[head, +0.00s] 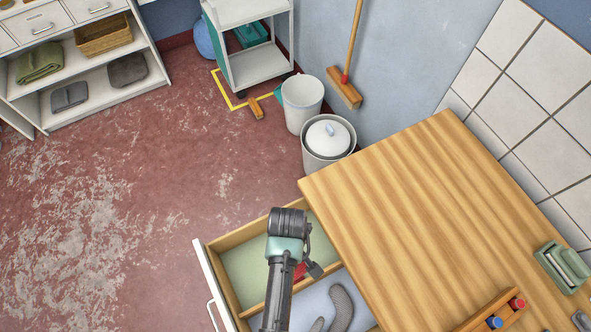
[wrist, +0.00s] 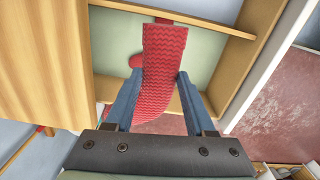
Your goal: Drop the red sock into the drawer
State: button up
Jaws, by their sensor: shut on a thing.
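The red sock (wrist: 162,65) is held between the two blue fingers of my gripper (wrist: 158,92) in the wrist view. It hangs over the drawer's green-floored compartment (wrist: 207,62). More red shows behind it, and I cannot tell if that is the same sock. In the head view, the open drawer (head: 250,232) has a green compartment and a pale blue one, split by a wooden divider. My gripper (head: 309,268) is above the drawer near that divider. A bit of red sock (head: 300,271) shows beside my arm, which hides the rest.
Grey socks (head: 341,308) lie in the pale blue compartment. The wooden tabletop (head: 430,210) stands over the drawer's right side, with a small rack (head: 497,309) on it. A lidded bin (head: 327,140) and a white bucket (head: 302,100) stand behind. The floor at left is clear.

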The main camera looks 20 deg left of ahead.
jog(key=f+b, duration=0.2)
jog(key=f, duration=0.1)
jog(key=f+b, duration=0.2)
jog(key=b, duration=0.1)
jog(key=shift+d+f+b, duration=0.2)
jog(key=shift+f+b, duration=0.1)
jog(key=shift+f, duration=0.1)
jog(key=o, duration=1.4)
jog(key=shift+r, duration=0.1)
notch_tip(320, 180, up, 13)
jog(key=shift+f+b, duration=0.1)
jog(key=shift+b, duration=0.25)
